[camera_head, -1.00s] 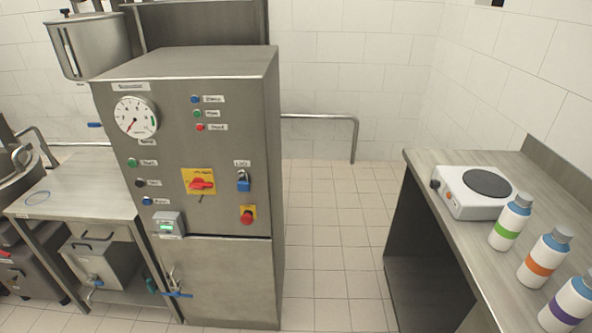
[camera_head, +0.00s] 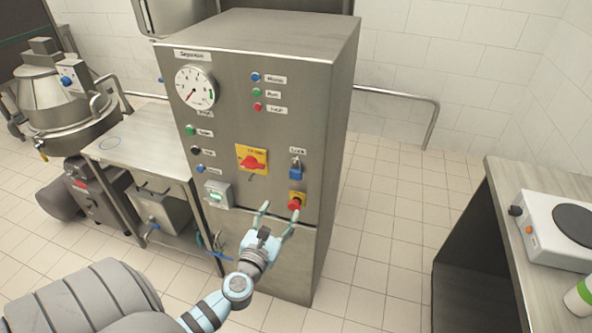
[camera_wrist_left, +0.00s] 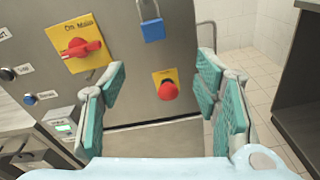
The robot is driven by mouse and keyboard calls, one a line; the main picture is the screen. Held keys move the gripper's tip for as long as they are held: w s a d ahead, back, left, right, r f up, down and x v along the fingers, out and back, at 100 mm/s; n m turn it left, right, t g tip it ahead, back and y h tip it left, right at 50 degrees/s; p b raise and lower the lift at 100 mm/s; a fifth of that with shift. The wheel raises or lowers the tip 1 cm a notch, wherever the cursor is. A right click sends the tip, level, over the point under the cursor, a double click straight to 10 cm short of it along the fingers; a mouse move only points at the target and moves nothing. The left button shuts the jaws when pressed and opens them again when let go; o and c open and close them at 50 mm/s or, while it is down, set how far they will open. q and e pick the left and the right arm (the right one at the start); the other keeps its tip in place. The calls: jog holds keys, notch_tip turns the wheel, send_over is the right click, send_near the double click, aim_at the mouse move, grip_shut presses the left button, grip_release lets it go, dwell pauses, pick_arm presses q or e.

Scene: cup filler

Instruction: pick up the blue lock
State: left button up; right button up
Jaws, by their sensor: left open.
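The blue lock (camera_head: 296,170) is a small blue padlock hanging on the front of the steel cabinet, under a label. It also shows in the left wrist view (camera_wrist_left: 153,30), at the top, with its grey shackle above the blue body. My left gripper (camera_head: 279,207) is open and empty in front of the cabinet, below the lock. In the left wrist view its two teal-padded fingers (camera_wrist_left: 160,85) are wide apart, with the lock above and between them and not touched. My right gripper is not in view.
A red emergency button (camera_head: 294,203) on a yellow plate sits just below the lock. A red rotary switch (camera_head: 252,162) is to its left. The cabinet (camera_head: 240,110) carries more buttons and a gauge. A counter with a hot plate (camera_head: 568,228) stands at the right, with free floor between.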

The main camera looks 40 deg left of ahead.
aim_at(295, 172)
pick_arm(q)
jog(key=w+a+n, duration=0.1)
jog(key=w, duration=0.3)
jog(key=w+a+r+b, duration=0.1)
jog(key=w+a, duration=0.1)
jog(key=w, duration=0.3)
jog(key=w+a+n+b, duration=0.1)
jog(key=w+a, duration=0.1)
jog(key=w, duration=0.2)
jog(key=shift+w+a+r+n, duration=0.15)
jog(key=shift+w+a+n, duration=0.15)
jog(key=shift+w, duration=0.2)
jog(key=shift+r, duration=0.1)
jog(key=c, duration=1.3)
jog(key=shift+r+p, duration=0.15)
jog(key=shift+p, duration=0.15)
